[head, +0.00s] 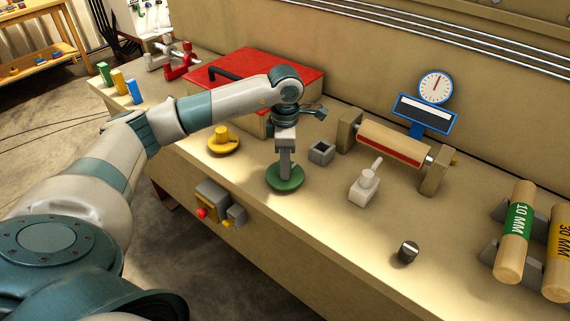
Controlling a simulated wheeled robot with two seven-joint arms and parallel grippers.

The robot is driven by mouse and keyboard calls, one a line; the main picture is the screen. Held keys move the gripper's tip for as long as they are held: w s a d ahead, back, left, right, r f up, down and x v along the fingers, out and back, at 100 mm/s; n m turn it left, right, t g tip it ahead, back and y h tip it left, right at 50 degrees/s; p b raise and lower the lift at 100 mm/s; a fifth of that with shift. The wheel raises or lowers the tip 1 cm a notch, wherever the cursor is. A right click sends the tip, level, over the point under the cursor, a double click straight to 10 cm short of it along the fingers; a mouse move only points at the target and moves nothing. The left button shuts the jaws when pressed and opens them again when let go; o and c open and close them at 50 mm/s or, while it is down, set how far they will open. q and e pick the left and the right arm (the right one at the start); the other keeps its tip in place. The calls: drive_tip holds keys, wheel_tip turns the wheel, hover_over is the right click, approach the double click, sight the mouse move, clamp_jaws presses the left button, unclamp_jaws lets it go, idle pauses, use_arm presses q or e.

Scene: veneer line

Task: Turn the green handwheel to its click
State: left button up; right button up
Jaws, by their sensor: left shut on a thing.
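The green handwheel (284,181) is a round green disc on the bench top, near its front edge. My left gripper (285,170) points straight down over its middle and is shut on it. The fingers hide the wheel's hub, so only the green rim shows around them. The left arm reaches in from the left side of the head view. My right gripper is not in the head view.
A yellow handwheel (223,142) stands left of the green one. A red-lidded box (255,74) is behind my arm.

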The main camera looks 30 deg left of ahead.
use_arm(q)
drive_tip(key=o, duration=1)
drive_tip(key=shift+o, duration=0.2)
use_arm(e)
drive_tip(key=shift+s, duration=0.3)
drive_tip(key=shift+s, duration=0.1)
use_arm(q)
drive_tip(key=shift+r, duration=0.1)
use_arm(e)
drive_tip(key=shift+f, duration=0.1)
use_arm(q)
drive_tip(key=shift+r, duration=0.45)
wheel_tip(320, 180, up, 16)
drive_tip(key=b, duration=0.3)
drive_tip(key=shift+r, duration=0.15)
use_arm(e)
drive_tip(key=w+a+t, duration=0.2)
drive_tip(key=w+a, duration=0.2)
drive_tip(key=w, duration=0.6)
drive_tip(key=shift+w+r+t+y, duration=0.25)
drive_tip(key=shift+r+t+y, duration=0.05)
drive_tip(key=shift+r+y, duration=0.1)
